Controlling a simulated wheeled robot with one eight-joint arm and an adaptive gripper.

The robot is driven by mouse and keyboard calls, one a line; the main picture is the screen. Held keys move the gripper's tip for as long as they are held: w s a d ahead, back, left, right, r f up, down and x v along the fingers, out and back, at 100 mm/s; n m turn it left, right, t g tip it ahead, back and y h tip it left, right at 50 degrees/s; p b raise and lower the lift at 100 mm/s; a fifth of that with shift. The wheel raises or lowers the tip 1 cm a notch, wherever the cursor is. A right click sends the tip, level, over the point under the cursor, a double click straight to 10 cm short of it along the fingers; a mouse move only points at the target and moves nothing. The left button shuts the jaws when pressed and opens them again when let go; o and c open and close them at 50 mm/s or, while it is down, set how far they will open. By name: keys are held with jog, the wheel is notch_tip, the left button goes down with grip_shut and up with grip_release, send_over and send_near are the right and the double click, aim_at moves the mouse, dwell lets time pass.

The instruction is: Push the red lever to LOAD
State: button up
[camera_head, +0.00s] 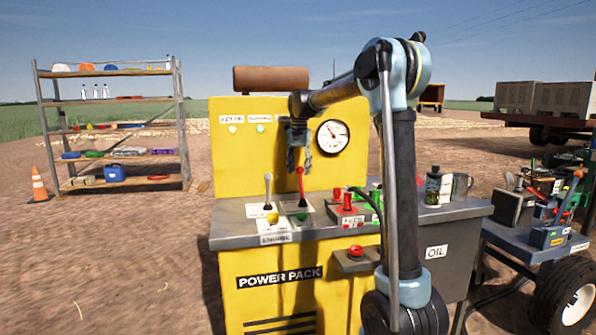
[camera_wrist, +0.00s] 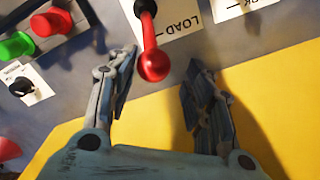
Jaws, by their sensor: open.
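The red lever (camera_head: 301,190) stands up from the grey top of the yellow power pack (camera_head: 260,275). In the wrist view the red lever (camera_wrist: 151,50) has a round red knob and rises beside a white label (camera_wrist: 178,22) reading LOAD. My gripper (camera_head: 299,165) is above the lever, pointing down. In the wrist view my gripper (camera_wrist: 160,68) is open, with the knob between its two fingers near their tips. The knob shows clear of both fingers. Whether it touches either one in depth I cannot tell.
A white-knobbed lever (camera_head: 268,190) stands left of the red one. Red and green buttons (camera_head: 348,200) sit to the right. A gauge (camera_head: 332,137) is on the yellow back panel. A dark bottle (camera_head: 433,186) and a metal mug (camera_head: 461,186) stand further right on the top.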

notch_tip(320, 180, up, 12)
dwell(0.5)
jog(key=shift+f, duration=0.1)
jog(key=s+d+f+n, duration=0.1)
jog(key=s+d+f, duration=0.2)
jog(key=s+d, duration=0.35)
jog(key=s+d+f+t, duration=0.1)
jog(key=s+d+f, duration=0.35)
jog(key=s, duration=0.25)
jog(key=s+d+f+n, duration=0.1)
jog(key=s+d+f, duration=0.2)
jog(key=s+d, duration=0.35)
jog(key=s+d+f+n, duration=0.1)
jog(key=s+d+f, duration=0.2)
jog(key=s+f, duration=0.8)
jog(key=s+d+f+n+t, duration=0.1)
jog(key=s+d+f, duration=0.2)
jog(key=s+f, duration=0.8)
jog(key=shift+d+f, duration=0.35)
jog(key=shift+f, duration=0.4)
